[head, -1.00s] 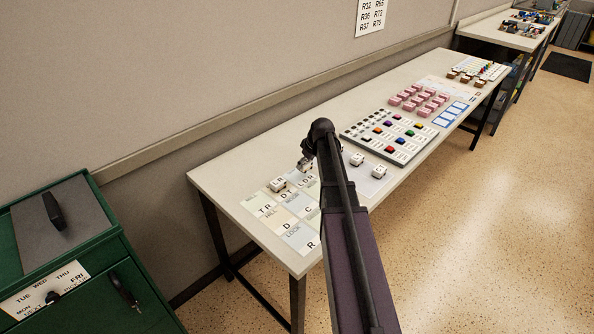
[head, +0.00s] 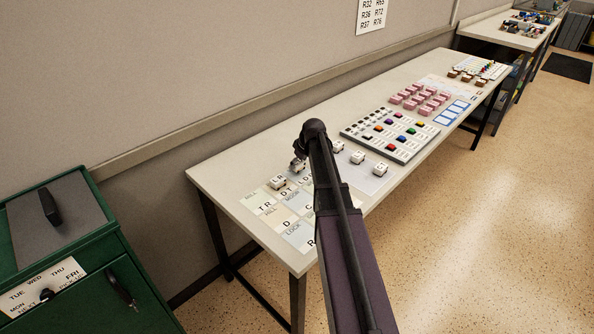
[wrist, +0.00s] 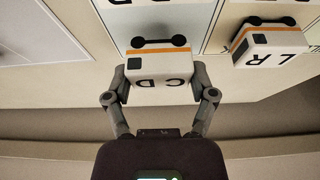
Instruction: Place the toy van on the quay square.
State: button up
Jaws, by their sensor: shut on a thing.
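My gripper (wrist: 160,100) is shut on a white toy van (wrist: 161,75) with an orange stripe and the letters C D. The van shows small beside my arm in the head view (head: 297,166), near the back of the table. The mat (head: 266,197) of pale lettered squares lies below and in front of it at the table's near end. Squares marked WELL, HILL, LOCK and MOOR can be made out. I cannot read a quay label; my arm hides part of the mat. A second van, marked L R (wrist: 270,42), stands on the mat, right of the held van in the wrist view.
More white vans (head: 357,157) stand on a grey-blue sheet right of my arm. Beyond are a button panel (head: 390,137), pink blocks (head: 421,98) and blue cards (head: 450,113). A wall runs behind the table. A green cabinet (head: 70,240) stands at left.

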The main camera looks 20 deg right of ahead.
jog(key=shift+f+b, duration=0.55)
jog(key=shift+f, duration=0.35)
jog(key=shift+f, duration=0.15)
jog(key=o, duration=1.1)
jog(key=p+v, duration=0.3)
jog(key=shift+r, duration=0.3)
jog(key=p+v, duration=0.8)
jog(key=v, duration=0.1)
